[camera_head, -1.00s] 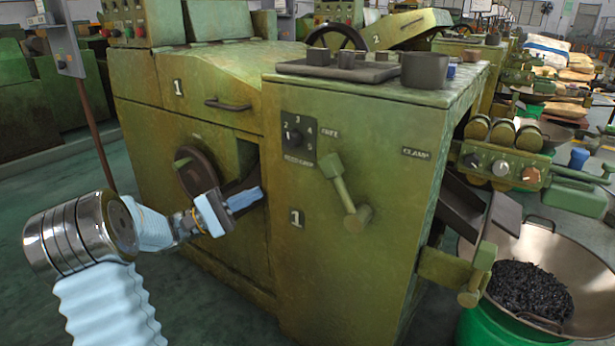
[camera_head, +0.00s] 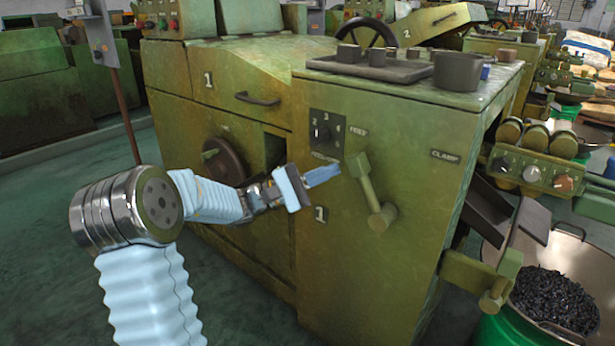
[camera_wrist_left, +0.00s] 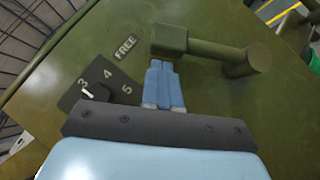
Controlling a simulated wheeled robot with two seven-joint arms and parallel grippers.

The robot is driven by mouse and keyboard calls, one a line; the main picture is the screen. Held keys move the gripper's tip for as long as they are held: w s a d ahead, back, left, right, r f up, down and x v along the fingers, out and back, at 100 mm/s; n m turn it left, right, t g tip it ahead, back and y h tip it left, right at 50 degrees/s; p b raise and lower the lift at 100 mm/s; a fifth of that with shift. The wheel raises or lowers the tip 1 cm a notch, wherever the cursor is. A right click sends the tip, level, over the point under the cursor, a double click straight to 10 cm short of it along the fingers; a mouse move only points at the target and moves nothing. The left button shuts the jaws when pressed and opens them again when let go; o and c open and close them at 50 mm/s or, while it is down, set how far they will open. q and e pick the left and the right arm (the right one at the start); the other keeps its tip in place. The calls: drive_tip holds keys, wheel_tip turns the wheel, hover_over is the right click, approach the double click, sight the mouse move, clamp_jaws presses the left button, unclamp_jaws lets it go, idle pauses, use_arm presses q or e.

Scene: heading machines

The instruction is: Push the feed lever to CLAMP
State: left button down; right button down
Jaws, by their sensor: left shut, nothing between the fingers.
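The green feed lever (camera_head: 370,191) is on the front panel of machine 1. It leans up and left from its round pivot, and its block-shaped end is near the worn FREE label (camera_head: 357,132). The CLAMP label (camera_head: 445,156) is on the same panel, to the right. My left gripper (camera_head: 325,176) is shut and empty, just left of the lever's end. In the left wrist view the shut blue fingers (camera_wrist_left: 164,86) point at the lever's end block (camera_wrist_left: 169,39), close below it; I cannot tell whether they touch. My right gripper is out of view.
A numbered dial (camera_head: 324,135) is on the panel left of the lever. A tray with cups (camera_head: 372,68) and a dark pot (camera_head: 462,71) stand on the machine top. A large pan of dark parts (camera_head: 555,300) is at the lower right.

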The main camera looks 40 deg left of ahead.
sight(351, 163)
use_arm(q)
drive_tip(key=shift+d+r, duration=0.35)
drive_tip(key=shift+d, duration=0.3)
drive_tip(key=shift+s+d+r+m+g+y, duration=0.1)
drive_tip(key=shift+d+r+m+g+y, duration=0.2)
drive_tip(key=shift+d+r+m+g, duration=0.6)
drive_tip(key=d+r+m+g+y+b, duration=0.1)
drive_tip(key=d+m+y, duration=0.1)
drive_tip(key=d, duration=0.4)
drive_tip(key=s+d+r+m+g+y+b, duration=0.1)
drive_tip(key=d+m+g+y+b, duration=0.1)
drive_tip(key=d+m, duration=0.2)
drive_tip(key=shift+d+r+m+g+y, duration=0.3)
drive_tip(key=shift+d+r+y, duration=0.1)
drive_tip(key=shift+d, duration=0.8)
drive_tip(key=shift+d+f, duration=0.1)
drive_tip(key=shift+d, duration=0.05)
